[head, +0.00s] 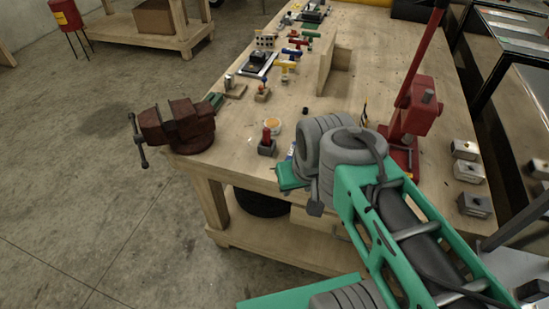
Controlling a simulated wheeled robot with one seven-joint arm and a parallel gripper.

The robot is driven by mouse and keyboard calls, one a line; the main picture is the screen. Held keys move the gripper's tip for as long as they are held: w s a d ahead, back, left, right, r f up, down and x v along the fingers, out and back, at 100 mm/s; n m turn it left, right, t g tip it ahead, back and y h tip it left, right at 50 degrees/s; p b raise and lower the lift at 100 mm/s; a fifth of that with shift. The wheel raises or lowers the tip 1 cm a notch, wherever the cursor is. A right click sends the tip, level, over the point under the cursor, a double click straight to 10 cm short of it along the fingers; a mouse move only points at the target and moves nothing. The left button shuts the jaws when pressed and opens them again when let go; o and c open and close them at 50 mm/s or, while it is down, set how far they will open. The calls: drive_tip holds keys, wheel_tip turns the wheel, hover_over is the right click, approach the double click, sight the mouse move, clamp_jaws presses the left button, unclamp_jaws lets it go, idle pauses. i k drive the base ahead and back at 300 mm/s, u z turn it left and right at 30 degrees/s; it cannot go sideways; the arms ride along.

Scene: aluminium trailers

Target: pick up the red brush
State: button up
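I cannot make out a clear red brush in the head view. A small upright red-topped object (266,141) with a grey block-like base stands near the front edge of the wooden workbench (240,165); I cannot tell if it is a brush. A thin dark and orange item (364,114) stands behind my arm, partly hidden. My green and grey arm reaches in from the lower right over the bench's front edge. My gripper's fingers are not visible, so I cannot tell what they hold.
A dark red vise (180,127) is at the bench's left corner. Metal blocks (470,172) lie at the right. A shallow orange-filled cup (273,126) is by the red-topped object. Several colourful tools lie farther back.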

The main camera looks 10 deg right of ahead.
sight(266, 132)
drive_tip(key=k, duration=0.6)
drive_tip(key=u, duration=1.55)
drive_tip(key=i, duration=1.55)
drive_tip(key=z, duration=1.45)
